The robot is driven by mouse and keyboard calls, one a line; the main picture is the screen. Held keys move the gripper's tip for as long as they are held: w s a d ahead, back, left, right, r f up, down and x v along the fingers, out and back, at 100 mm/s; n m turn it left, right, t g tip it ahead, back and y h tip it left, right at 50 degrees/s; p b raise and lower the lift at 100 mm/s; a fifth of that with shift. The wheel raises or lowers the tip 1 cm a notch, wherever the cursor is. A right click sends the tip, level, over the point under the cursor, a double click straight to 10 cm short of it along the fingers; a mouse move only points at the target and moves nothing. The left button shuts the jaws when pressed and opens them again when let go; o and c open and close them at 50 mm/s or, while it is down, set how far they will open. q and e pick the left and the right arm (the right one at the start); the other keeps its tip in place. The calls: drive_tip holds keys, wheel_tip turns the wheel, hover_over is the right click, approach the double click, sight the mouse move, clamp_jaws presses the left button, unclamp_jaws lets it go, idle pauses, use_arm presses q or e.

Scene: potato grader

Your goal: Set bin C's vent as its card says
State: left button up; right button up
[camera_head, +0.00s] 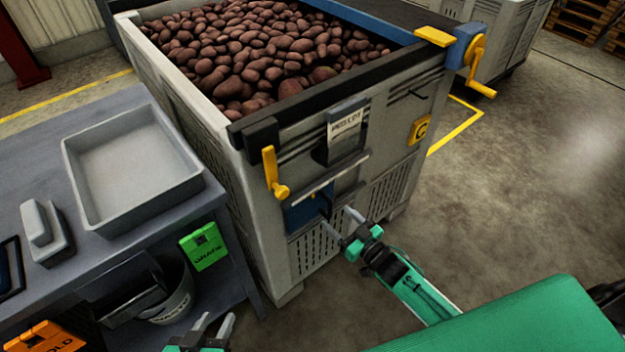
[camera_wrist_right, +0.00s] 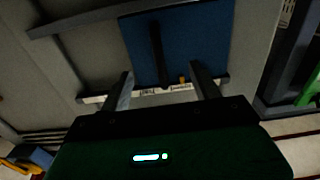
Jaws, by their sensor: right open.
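Bin C (camera_head: 222,140) is a grey slatted crate full of potatoes, with a yellow C tag (camera_head: 420,129). A white card (camera_head: 345,124), too small to read fully, sits in a dark holder on its front. Below is the vent's blue plate (camera_head: 300,214); the right wrist view shows this blue plate (camera_wrist_right: 205,40) with a dark upright bar (camera_wrist_right: 158,50), a pale marked strip (camera_wrist_right: 150,94) and a small orange pointer (camera_wrist_right: 182,79). My right gripper (camera_head: 338,218) is open at the plate, its fingers (camera_wrist_right: 165,88) either side of the bar, apparently apart from it. My left gripper (camera_head: 216,322) is open and empty at the bottom.
Yellow levers (camera_head: 272,172) and a yellow crank (camera_head: 478,68) stick out from the bin. The floor at right is clear.

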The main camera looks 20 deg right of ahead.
use_arm(q)
wheel_tip(320, 180, up, 6)
drive_tip(key=p, duration=0.5)
drive_tip(key=shift+p, duration=0.35)
use_arm(e)
drive_tip(key=v, duration=1.8)
drive_tip(key=shift+s, duration=0.2)
drive_tip(key=shift+d+f, duration=0.1)
